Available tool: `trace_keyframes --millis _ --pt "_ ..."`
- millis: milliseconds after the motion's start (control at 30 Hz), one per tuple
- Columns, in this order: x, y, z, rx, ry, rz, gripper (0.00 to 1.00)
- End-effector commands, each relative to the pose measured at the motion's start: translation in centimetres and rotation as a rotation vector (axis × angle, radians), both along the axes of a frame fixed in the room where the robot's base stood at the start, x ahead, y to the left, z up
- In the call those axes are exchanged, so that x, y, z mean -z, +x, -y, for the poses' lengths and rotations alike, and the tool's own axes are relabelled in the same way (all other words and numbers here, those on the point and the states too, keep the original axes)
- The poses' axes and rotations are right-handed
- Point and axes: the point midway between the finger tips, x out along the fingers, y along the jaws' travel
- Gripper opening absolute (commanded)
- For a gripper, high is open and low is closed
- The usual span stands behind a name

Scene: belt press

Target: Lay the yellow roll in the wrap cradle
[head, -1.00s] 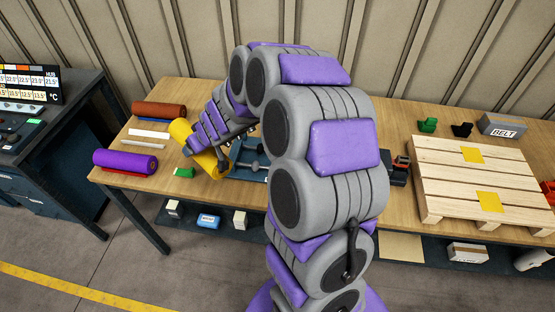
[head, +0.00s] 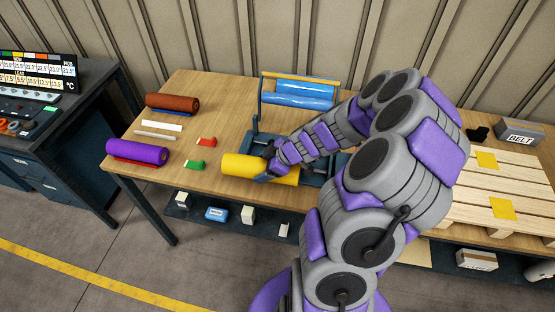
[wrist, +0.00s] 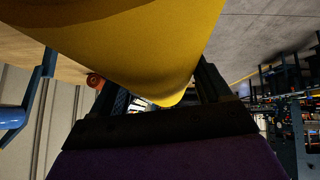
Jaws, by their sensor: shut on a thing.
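The yellow roll (head: 240,165) is held in my gripper (head: 269,164) at the front of the wooden bench. It lies nearly level, running left to right. In the wrist view the yellow roll (wrist: 150,40) fills the space between my two fingers (wrist: 160,95). A blue-grey frame (head: 258,110) with a blue cylinder (head: 298,94) and a yellow bar stands behind it. Low blue-grey parts (head: 318,172) of this fixture show beside the roll's right end. My arm hides much of the fixture, so I cannot tell which part is the wrap cradle or whether the roll touches it.
A brown roll (head: 172,102) and a purple roll (head: 138,152) lie at the bench's left. Small red (head: 206,142) and green (head: 194,165) pieces lie left of the yellow roll. A wooden pallet (head: 500,190) and a BELT box (head: 520,132) are at the right.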

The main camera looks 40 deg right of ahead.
Motion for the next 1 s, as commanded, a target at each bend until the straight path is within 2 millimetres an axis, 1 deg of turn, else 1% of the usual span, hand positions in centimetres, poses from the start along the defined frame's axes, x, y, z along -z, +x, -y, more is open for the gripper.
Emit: trace_keyframes --millis 200,267,500,700,800,1000 --pt "0.4 1.2 4.0 0.006 -0.005 0.002 0.0" --pt "0.6 1.5 4.9 0.003 -0.004 0.0 0.0" --pt "0.9 2.7 9.2 0.006 -0.005 0.002 0.0" --pt "1.1 3.7 12.2 0.005 -0.007 0.002 0.0" --pt "1.2 4.0 13.1 0.004 -0.003 0.002 0.0" --pt "1.2 4.3 14.1 0.003 -0.003 0.002 0.0"
